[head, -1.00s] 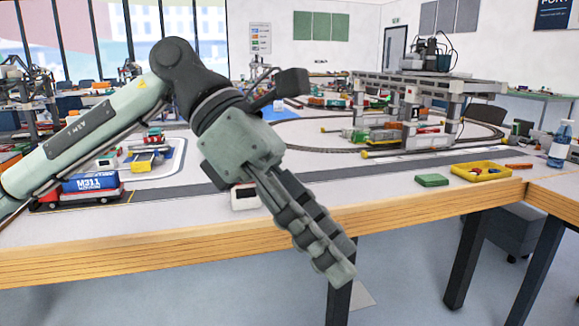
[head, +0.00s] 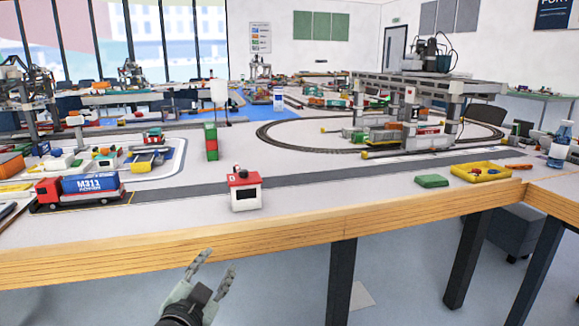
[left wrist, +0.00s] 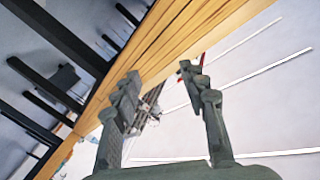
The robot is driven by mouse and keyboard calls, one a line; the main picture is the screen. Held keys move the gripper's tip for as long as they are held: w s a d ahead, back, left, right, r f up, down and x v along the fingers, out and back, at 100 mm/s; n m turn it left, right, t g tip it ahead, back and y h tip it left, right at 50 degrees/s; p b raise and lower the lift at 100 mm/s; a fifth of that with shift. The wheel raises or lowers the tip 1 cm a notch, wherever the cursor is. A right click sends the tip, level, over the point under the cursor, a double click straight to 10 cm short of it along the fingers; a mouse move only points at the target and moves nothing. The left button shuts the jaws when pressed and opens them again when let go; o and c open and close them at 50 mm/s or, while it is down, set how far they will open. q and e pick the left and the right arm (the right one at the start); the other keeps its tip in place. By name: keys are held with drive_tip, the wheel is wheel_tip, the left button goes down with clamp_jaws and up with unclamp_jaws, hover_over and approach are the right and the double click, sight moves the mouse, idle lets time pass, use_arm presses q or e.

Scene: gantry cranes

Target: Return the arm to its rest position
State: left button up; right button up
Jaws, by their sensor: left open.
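My left gripper (head: 212,272) is low at the bottom of the head view, in front of the table's wooden front edge and below the tabletop. Its two fingers are apart, with nothing between them. In the left wrist view the open fingers (left wrist: 162,92) show with the table edge (left wrist: 165,50) beyond them. Most of my left arm is out of the head view. My right gripper is in neither view.
The table (head: 290,224) carries a red truck with a blue container (head: 90,185), a small white hut with a red roof (head: 244,190), a green block (head: 432,181), a yellow tray (head: 457,172) and a gantry crane (head: 450,95). The floor before the table is clear.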

use_arm(q)
drive_tip(key=s+a+f+n+g+y, duration=0.2)
drive_tip(key=s+a+f+g, duration=0.2)
drive_tip(key=s+f, duration=0.5)
drive_tip(key=s+a+f+n+g+y, duration=0.1)
drive_tip(key=s+a+f+n+g, duration=0.3)
drive_tip(key=f, duration=0.9)
drive_tip(key=s+a+f+g, duration=0.1)
drive_tip(key=s+f, duration=0.2)
drive_tip(key=s, duration=0.3)
drive_tip(key=s+a+f+g, duration=0.1)
drive_tip(key=s+f+g, duration=0.1)
drive_tip(key=s, duration=0.4)
drive_tip(key=s+a+f+n+g, duration=0.1)
drive_tip(key=s+f+g, duration=0.1)
drive_tip(key=s+f, duration=0.2)
drive_tip(key=shift+s+a, duration=0.2)
drive_tip(key=shift+s, duration=0.75)
